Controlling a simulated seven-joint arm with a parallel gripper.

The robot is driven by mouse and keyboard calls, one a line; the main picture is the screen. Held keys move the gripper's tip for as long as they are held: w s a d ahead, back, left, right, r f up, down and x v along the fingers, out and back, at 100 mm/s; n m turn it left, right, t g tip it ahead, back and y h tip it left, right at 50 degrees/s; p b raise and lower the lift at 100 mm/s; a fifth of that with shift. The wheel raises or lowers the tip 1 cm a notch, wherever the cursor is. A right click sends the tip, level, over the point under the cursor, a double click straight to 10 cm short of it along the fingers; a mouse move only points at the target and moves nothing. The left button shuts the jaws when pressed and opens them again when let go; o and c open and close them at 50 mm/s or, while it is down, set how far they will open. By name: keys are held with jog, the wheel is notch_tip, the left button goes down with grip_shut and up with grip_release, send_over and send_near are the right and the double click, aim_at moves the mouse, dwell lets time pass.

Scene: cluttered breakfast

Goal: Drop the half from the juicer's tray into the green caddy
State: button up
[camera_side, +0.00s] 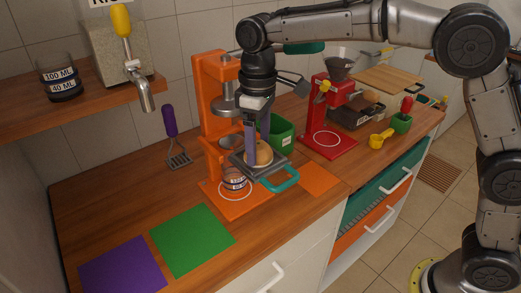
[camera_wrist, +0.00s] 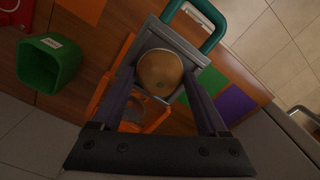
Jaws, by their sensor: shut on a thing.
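The half (camera_side: 264,154), round and tan-orange, is in the juicer's grey tray (camera_side: 243,166), which has a teal handle (camera_side: 280,182). In the wrist view the half (camera_wrist: 160,73) lies between my two fingers, over the tray (camera_wrist: 190,52). My gripper (camera_side: 254,150) points down into the tray and is shut on the half. Whether the half is lifted off the tray floor I cannot tell. The orange juicer (camera_side: 210,95) stands just behind. The green caddy (camera_side: 283,136) is behind and right of the tray; it shows open-topped at left in the wrist view (camera_wrist: 45,75).
A small labelled cup (camera_side: 233,180) stands under the tray on the juicer's base. A red machine (camera_side: 320,115) stands right of the caddy. Green (camera_side: 192,242) and purple (camera_side: 125,268) mats lie bare at the front left.

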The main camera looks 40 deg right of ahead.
aim_at(258, 143)
jog(key=c, duration=0.7)
jog(key=shift+r, duration=3.55)
jog(key=shift+c, duration=0.2)
